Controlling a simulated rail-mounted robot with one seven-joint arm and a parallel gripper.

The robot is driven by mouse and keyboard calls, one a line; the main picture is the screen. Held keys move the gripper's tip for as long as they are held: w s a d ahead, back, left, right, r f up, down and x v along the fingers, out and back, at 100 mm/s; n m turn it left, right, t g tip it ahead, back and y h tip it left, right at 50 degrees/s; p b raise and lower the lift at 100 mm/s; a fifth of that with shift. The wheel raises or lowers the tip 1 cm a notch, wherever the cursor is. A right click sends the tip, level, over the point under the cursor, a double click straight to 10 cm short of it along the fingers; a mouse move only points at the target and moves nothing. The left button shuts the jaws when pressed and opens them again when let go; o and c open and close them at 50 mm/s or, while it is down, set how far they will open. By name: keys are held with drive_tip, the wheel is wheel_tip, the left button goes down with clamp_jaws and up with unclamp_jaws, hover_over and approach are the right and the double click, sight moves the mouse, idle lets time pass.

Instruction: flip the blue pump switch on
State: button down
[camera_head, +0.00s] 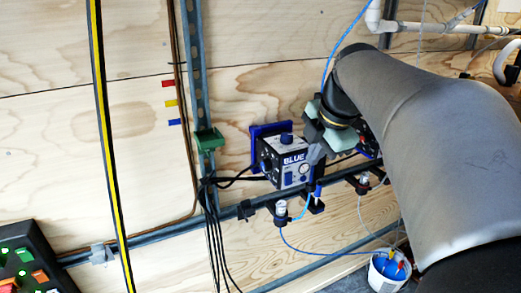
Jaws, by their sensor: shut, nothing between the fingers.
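The blue pump unit (289,165) is a white and black box labelled BLUE, mounted on a blue bracket on the plywood wall in the middle of the view. A blue knob sits on its top, and dark controls show on its front; which of these is the switch, and its position, is too small to tell. My gripper (314,155) is at the box's right side, its fingers shut and empty. The tips are close to the right edge of the box's front; I cannot tell whether they touch. My arm comes in from the right.
A metal rail (160,235) runs below the box, with small fittings and blue tubing. Black cables (215,245) hang at its left. A green clamp (208,139) sits on the vertical strut. A white bucket (389,270) stands lower right. A button panel (30,260) is lower left.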

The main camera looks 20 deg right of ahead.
sight(289, 179)
drive_tip(key=shift+p, duration=0.7)
drive_tip(key=shift+s+f+g+p, duration=0.2)
drive_tip(key=shift+f+g+p, duration=0.2)
drive_tip(key=shift+f+p, duration=0.25)
drive_tip(key=shift+f, duration=0.1)
drive_tip(key=w+f, duration=0.2)
drive_tip(key=f, duration=0.1)
drive_tip(key=w+f+p, duration=0.1)
drive_tip(key=w+f, duration=0.1)
drive_tip(key=f, duration=0.1)
drive_tip(key=w+f, duration=0.2)
drive_tip(key=f, duration=0.1)
drive_tip(key=shift+w+a+f+p, duration=0.15)
drive_tip(key=shift+w+f+p, duration=0.1)
drive_tip(key=shift+f+p, duration=0.1)
drive_tip(key=shift+w+f, duration=0.1)
drive_tip(key=shift+w, duration=0.3)
